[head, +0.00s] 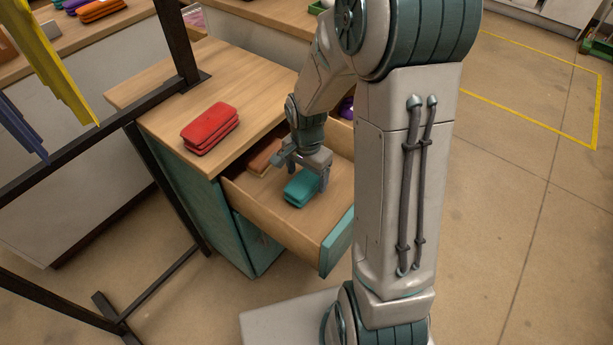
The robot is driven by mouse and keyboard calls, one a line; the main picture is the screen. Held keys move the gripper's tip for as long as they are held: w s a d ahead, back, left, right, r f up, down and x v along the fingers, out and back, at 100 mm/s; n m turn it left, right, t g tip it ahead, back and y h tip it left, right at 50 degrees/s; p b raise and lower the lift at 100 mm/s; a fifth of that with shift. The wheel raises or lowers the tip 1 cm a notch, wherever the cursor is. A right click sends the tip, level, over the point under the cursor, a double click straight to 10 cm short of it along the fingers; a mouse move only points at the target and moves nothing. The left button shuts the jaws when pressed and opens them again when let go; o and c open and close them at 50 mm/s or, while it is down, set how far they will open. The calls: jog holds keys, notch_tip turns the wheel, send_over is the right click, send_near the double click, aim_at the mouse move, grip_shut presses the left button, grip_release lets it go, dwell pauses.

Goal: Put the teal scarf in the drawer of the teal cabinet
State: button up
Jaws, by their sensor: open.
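The teal cabinet (205,215) stands at the centre left with a wooden top. Its upper drawer (262,213) is pulled out. The teal scarf (301,190), a folded bundle, lies inside the drawer toward the front. My gripper (305,179) is in the drawer opening just above and around the far part of the scarf, with its fingers apart. Whether a finger touches the scarf cannot be told. My arm hides the right part of the drawer.
A folded brown item (263,157) lies farther back in the drawer. A red folded bundle (210,128) lies on the cabinet top. A black metal rack (180,45) with hanging yellow (58,70) and purple cloths stands at left. Open floor (530,200) lies at right.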

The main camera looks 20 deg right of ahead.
aim_at(307, 178)
notch_tip(307, 178, up, 10)
jog(key=p, duration=0.2)
jog(key=s+r+n+t, duration=0.1)
jog(key=s+r+n, duration=0.6)
jog(key=s+n, duration=0.3)
jog(key=s, duration=0.4)
jog(key=shift+d+r+n+t, duration=0.15)
jog(key=shift+n+t, duration=0.15)
jog(key=shift+n, duration=0.1)
